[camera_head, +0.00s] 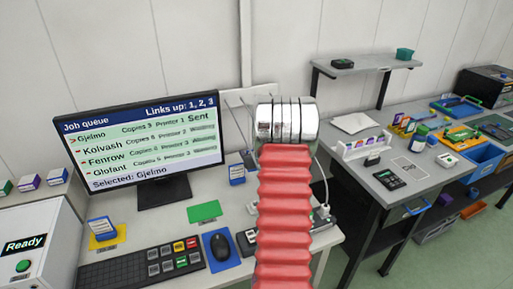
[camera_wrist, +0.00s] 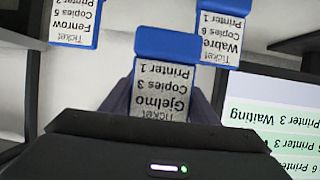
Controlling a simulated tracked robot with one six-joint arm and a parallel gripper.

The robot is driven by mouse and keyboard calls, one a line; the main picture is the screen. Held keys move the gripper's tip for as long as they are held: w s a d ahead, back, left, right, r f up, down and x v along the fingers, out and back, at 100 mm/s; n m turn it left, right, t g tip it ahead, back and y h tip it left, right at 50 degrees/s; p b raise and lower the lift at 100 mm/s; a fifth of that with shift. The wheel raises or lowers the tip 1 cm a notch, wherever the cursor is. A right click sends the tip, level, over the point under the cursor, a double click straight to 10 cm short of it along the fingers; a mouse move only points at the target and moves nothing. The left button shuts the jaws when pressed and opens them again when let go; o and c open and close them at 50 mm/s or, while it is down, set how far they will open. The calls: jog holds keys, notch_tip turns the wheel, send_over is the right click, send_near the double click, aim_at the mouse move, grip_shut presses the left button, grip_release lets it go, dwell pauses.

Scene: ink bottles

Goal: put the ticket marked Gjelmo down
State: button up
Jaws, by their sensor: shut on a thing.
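The ticket marked Gjelmo (camera_wrist: 165,85) is a white card with a blue top band, reading Copies 3 and Printer 1. It shows upside down in the wrist view. My gripper (camera_wrist: 162,104) is shut on it, with dark fingers at both sides of the card. In the head view my red arm and its silver joint stand in the middle, and the gripper and held ticket are hidden there. The screen (camera_head: 140,140) lists Gjelmo first, marked Sent, with Selected: Gjelmo below.
Tickets marked Fenrow (camera_wrist: 75,20) and Wabre (camera_wrist: 222,37) show beyond the gripper. On the desk are a green pad (camera_head: 204,211), a yellow pad (camera_head: 106,236) with a blue-topped ticket, a keyboard (camera_head: 140,265) and a mouse (camera_head: 221,248). A side table (camera_head: 385,190) stands right.

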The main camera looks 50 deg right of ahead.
jog(key=w+a+r+n+y, duration=0.2)
jog(key=w+a, duration=0.1)
jog(key=a, duration=1.6)
jog(key=w+a+r+n+t+y, duration=0.1)
jog(key=w+a+r+n+y, duration=0.1)
jog(key=a, duration=1.6)
jog(key=w+a+r+n+t+y, duration=0.1)
jog(key=w+a+r+n+y, duration=0.1)
jog(key=a, duration=1.7)
jog(key=shift+w+a+r+n+y, duration=0.35)
jog(key=shift+w+r+y, duration=0.35)
jog(key=shift+w+r, duration=0.25)
jog(key=shift+d+f, duration=0.1)
